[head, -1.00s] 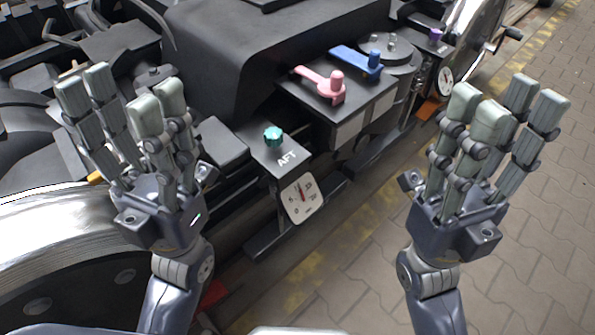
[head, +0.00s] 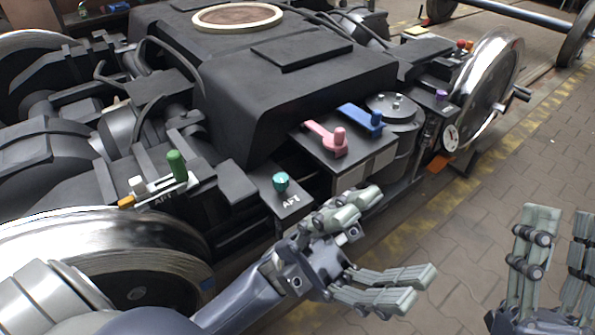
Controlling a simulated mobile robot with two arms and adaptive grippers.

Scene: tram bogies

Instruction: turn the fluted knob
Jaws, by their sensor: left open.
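The fluted knob (head: 281,182) is small and teal. It stands on a dark block marked AFT at the side of the bogie, in the middle of the head view. My left gripper (head: 385,242) is open and empty, in front of the block and to the lower right of the knob, apart from it in the picture.
A pink lever (head: 327,138) and a blue lever (head: 361,118) stand on a dark box right of the knob. A green handle (head: 177,166) is to the left. A shiny wheel (head: 100,245) fills the lower left. Paved floor (head: 470,215) is free at right.

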